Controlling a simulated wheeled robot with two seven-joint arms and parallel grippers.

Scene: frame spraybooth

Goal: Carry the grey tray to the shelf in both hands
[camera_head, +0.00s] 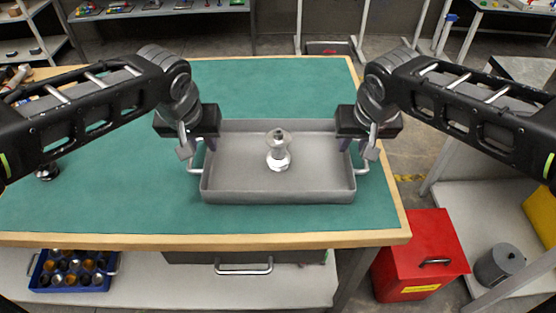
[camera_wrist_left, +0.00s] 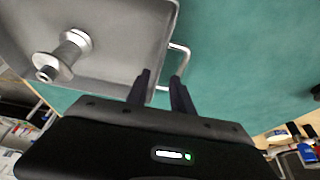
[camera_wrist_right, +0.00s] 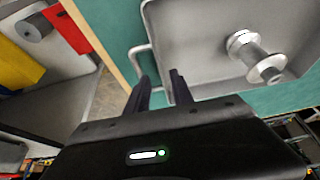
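The grey tray (camera_head: 230,190) lies flat on the green-topped workbench (camera_head: 270,85), with a wire handle at each short end. A glass-and-metal spool-shaped piece (camera_head: 279,152) stands upright inside it. My left gripper (camera_head: 198,148) is at the tray's left handle (camera_wrist_left: 185,55), its fingers apart on either side of part of it. My right gripper (camera_head: 358,147) is at the right handle (camera_wrist_right: 133,56), fingers also apart. Gaps show between the fingers in both wrist views. I cannot tell whether any finger touches a handle. Which shelf is meant is unclear.
A red box (camera_head: 420,255) stands on the floor right of the bench, beside a low grey shelf unit (camera_head: 485,200). A blue crate (camera_head: 75,270) of cups sits on the bench's lower shelf (camera_head: 190,285). More shelving (camera_head: 165,10) stands at the back. The bench behind the tray is clear.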

